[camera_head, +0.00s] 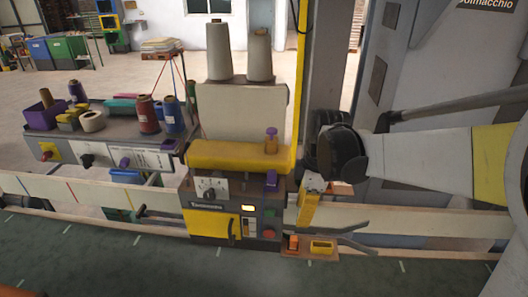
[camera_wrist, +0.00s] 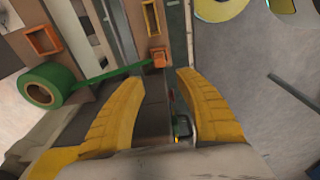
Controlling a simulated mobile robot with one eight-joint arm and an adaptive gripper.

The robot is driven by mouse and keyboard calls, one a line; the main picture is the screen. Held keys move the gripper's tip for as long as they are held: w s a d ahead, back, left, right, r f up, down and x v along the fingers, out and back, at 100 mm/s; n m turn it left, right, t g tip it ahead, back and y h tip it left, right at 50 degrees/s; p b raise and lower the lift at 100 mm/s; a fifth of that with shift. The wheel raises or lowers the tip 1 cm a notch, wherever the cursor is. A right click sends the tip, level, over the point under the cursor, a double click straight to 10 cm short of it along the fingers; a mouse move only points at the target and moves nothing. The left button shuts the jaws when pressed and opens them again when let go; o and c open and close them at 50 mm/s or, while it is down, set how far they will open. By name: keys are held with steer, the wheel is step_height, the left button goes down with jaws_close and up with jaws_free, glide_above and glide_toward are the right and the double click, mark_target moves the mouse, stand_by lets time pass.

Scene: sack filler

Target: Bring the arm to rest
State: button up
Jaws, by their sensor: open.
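My gripper (camera_head: 306,222) hangs from the dark wrist joint of my arm, just right of the sewing machine, with its yellow fingers pointing down. In the wrist view the two yellow fingers (camera_wrist: 160,84) stand wide apart, and nothing shows held between them. My arm (camera_head: 420,160) reaches in from the right side of the head view, bent down at the wrist. Part of the gripper is hidden by the wrist in the head view.
The sewing machine (camera_head: 235,155) carries two thread cones. A brown board (camera_head: 330,257) with orange and yellow fittings lies below my gripper. A green tape roll (camera_wrist: 44,88) shows left of the fingers. A bench (camera_head: 110,142) with spools stands left; a pale rail (camera_head: 80,190) runs across.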

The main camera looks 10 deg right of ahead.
steer(key=s+a+m+t+h+b, duration=0.1)
steer(key=s+m+t+b, duration=0.4)
steer(key=s+m, duration=0.7)
steer(key=shift+s+a+f+m+t, duration=0.2)
steer(key=shift+f+m+t, duration=0.15)
steer(key=shift+m+t, duration=0.7)
steer(key=shift+o, duration=0.4)
stand_by(1.0)
